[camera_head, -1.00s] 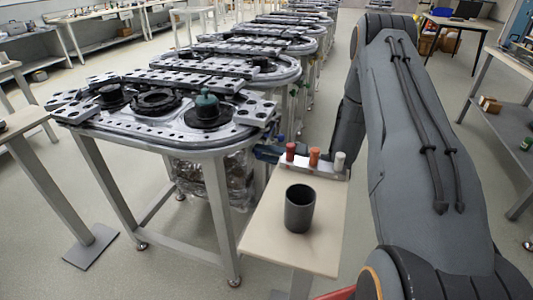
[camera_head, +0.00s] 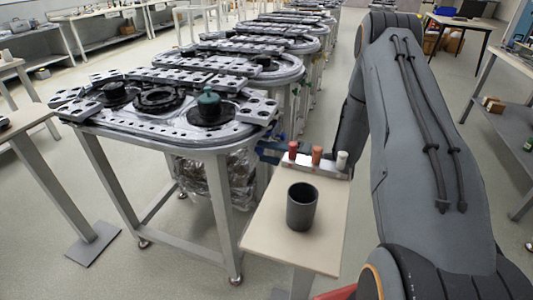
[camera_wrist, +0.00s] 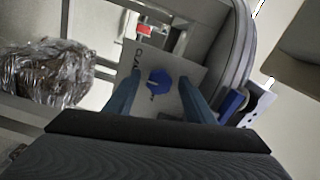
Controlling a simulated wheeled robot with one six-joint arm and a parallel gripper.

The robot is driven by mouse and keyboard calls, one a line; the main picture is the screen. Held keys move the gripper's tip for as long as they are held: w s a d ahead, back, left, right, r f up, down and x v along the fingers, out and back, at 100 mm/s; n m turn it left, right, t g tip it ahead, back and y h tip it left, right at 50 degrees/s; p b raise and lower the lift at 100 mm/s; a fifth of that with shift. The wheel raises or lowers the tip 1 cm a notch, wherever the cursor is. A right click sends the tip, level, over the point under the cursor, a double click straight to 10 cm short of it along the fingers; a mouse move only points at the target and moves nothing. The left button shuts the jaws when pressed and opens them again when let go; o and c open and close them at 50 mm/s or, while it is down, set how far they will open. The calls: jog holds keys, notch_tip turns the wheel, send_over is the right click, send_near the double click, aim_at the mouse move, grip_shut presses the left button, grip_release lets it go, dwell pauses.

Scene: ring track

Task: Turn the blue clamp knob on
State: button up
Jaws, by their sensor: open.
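The blue clamp knob (camera_wrist: 160,81) shows in the wrist view on a light grey panel (camera_wrist: 140,62) with dark lettering. My gripper (camera_wrist: 157,78) is open, with one blue-grey finger on the left of the knob and one on the right. The fingers appear apart from the knob, with gaps on both sides. How far the fingertips are from the panel is hard to tell. In the head view the knob is not visible, and my arm covers the right side.
A red part (camera_wrist: 145,31) sits above the panel, and a blue part (camera_wrist: 232,103) is at the right by the curved track edge. A wrapped bundle (camera_wrist: 45,72) lies at left. A small table (camera_head: 262,225) holds a dark cup (camera_head: 301,207) and several coloured pegs.

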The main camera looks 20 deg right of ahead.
jog(key=b+v, duration=0.1)
jog(key=v, duration=0.6)
jog(key=shift+d, duration=0.2)
jog(key=shift+s, duration=0.1)
